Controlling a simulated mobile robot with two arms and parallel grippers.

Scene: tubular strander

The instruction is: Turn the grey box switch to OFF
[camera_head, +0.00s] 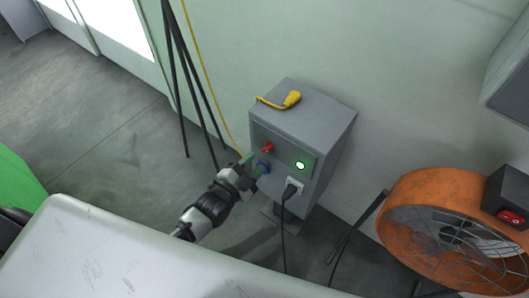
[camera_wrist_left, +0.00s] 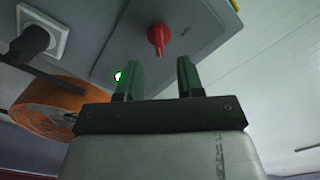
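The grey box (camera_head: 335,135) stands on a post by the wall in the head view. Its front panel has a red switch (camera_head: 267,147) and a lit green lamp (camera_head: 300,166). My left gripper (camera_head: 253,164) is just in front of the panel, below and left of the switch. In the left wrist view my left gripper (camera_wrist_left: 159,76) is open, its green fingers apart and empty. The red switch (camera_wrist_left: 158,38) shows ahead, between and beyond the fingertips, with the green lamp (camera_wrist_left: 118,76) beside the left finger. I cannot read any switch marking. My right gripper is not in view.
A yellow handled item (camera_head: 290,99) lies on the box. A plug with a black cable is in the white socket (camera_head: 295,184). An orange fan (camera_head: 405,190) stands at right; a pale surface (camera_head: 90,250) fills the foreground.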

